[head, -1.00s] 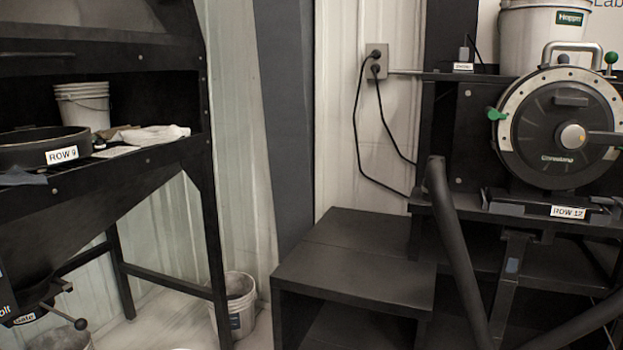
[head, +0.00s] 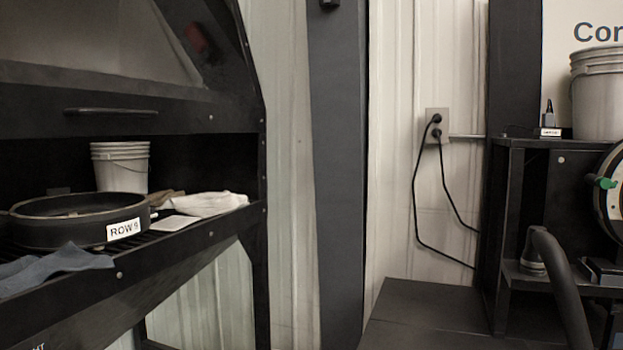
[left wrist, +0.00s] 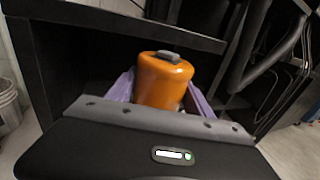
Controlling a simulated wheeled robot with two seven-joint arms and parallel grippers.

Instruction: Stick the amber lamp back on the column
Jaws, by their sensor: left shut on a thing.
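The amber lamp (left wrist: 163,80) shows in the left wrist view as an orange rounded cylinder with a grey piece on its top. My left gripper (left wrist: 160,92) is shut on it, with a purple finger on each side. The lamp's lower part is hidden behind the gripper's body. Neither gripper shows in the head view. A dark grey upright column (head: 338,170) stands against the pale ribbed wall there, with a small dark piece at its top edge. I cannot tell whether this is the lamp's column.
At left a black cabinet (head: 190,115) holds a round pan (head: 70,222) labelled ROW 9, stacked buckets (head: 120,165) and cloths. Black cords hang from a wall outlet (head: 437,122). A low black bench (head: 430,310) stands lower right. Black shelving (left wrist: 120,22) lies close beyond the lamp.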

